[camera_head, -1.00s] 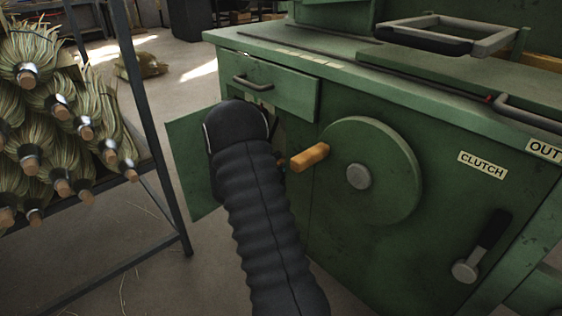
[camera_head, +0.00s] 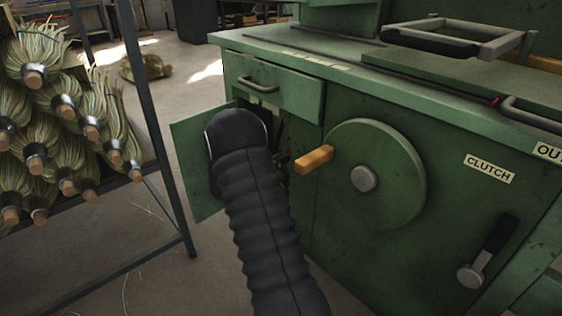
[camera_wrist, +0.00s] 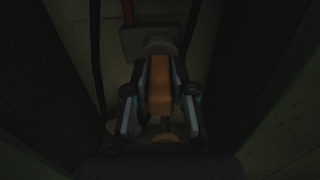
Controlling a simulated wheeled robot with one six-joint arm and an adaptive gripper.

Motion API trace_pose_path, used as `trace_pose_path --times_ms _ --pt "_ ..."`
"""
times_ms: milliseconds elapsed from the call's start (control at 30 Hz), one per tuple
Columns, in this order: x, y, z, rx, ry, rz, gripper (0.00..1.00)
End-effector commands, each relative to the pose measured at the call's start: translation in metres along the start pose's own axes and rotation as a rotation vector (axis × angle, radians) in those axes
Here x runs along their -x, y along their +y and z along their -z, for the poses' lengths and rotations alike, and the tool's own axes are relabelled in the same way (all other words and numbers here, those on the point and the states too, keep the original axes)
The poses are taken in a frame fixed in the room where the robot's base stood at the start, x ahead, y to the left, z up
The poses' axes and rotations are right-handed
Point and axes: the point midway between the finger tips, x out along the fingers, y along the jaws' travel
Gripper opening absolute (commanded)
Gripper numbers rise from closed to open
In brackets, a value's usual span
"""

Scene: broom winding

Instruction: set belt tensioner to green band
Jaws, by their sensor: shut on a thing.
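In the wrist view my gripper (camera_wrist: 160,78) is shut on an orange-brown handle (camera_wrist: 160,97), with one finger on each side of it. This view is very dark. Behind the handle is a grey block or fitting (camera_wrist: 150,40) with dark rods or straps beside it. In the head view my black-sleeved arm reaches into the open compartment of the green machine (camera_head: 290,200), and the gripper is hidden there. I cannot make out a green band or a scale in either view.
The open compartment door (camera_head: 195,170) stands left of my arm. A wheel (camera_head: 375,175) with an orange crank handle (camera_head: 314,159) is close on the right. A clutch lever (camera_head: 488,250) is further right. A rack of brooms (camera_head: 60,120) stands at the left.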

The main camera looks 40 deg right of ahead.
Motion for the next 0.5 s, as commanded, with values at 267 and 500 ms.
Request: trace_pose_path --times_ms 267,500 --pt "-0.0001 0.0000 -0.0006 -0.001 0.000 -0.001 0.50" --pt "0.0011 -0.0001 -0.0002 0.000 0.000 0.000 0.50"
